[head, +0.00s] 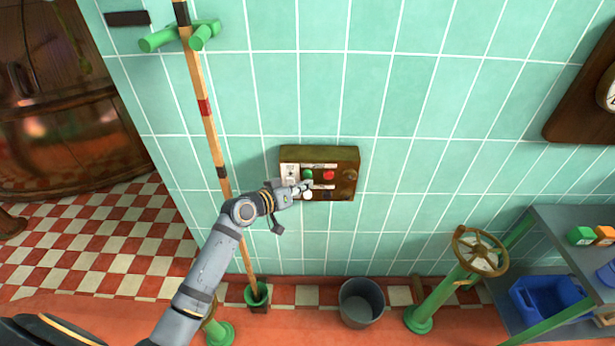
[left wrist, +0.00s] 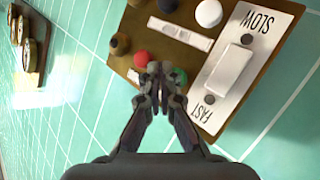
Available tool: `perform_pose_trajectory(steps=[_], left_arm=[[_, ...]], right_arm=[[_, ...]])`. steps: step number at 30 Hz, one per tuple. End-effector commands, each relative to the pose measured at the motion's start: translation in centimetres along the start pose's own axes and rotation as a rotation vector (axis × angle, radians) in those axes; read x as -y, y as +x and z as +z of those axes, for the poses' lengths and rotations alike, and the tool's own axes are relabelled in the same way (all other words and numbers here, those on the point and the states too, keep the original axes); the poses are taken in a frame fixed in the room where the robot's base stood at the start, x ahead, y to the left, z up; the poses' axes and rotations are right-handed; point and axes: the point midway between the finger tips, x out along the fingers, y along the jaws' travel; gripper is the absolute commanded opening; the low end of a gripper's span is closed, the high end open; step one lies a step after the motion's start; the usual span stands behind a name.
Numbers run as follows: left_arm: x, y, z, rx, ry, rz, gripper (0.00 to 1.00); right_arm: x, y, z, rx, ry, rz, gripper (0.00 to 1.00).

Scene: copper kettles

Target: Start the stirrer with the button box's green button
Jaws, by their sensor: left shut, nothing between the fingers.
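The brown button box (head: 346,156) is mounted on the green tiled wall. It carries a green button (head: 308,174), a red button (head: 329,175) and a white button (head: 307,195). My left gripper (head: 305,185) is shut and empty, its fingertips in front of the box just below the green button. In the left wrist view the closed fingertips (left wrist: 158,70) lie between the red button (left wrist: 141,58) and the green button (left wrist: 180,75), partly covering the green one. I cannot tell whether they touch the box. My right gripper is not in view.
A white SLOW/FAST rocker plate (left wrist: 231,68) is beside the green button. A striped pole (head: 208,125) stands left of the box. Below are a grey bucket (head: 362,302) and a valve wheel (head: 480,251) on a green post. A shelf (head: 570,225) is at right.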

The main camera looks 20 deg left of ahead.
Motion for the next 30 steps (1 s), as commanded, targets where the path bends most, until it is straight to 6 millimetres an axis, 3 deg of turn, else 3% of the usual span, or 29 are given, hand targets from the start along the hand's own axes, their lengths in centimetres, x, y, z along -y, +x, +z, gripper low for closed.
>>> perform_pose_trajectory(steps=[30], left_arm=[[0.55, 0.76, -0.57, 0.000, 0.000, 0.000, 0.00]], right_arm=[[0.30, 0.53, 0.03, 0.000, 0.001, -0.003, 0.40]])
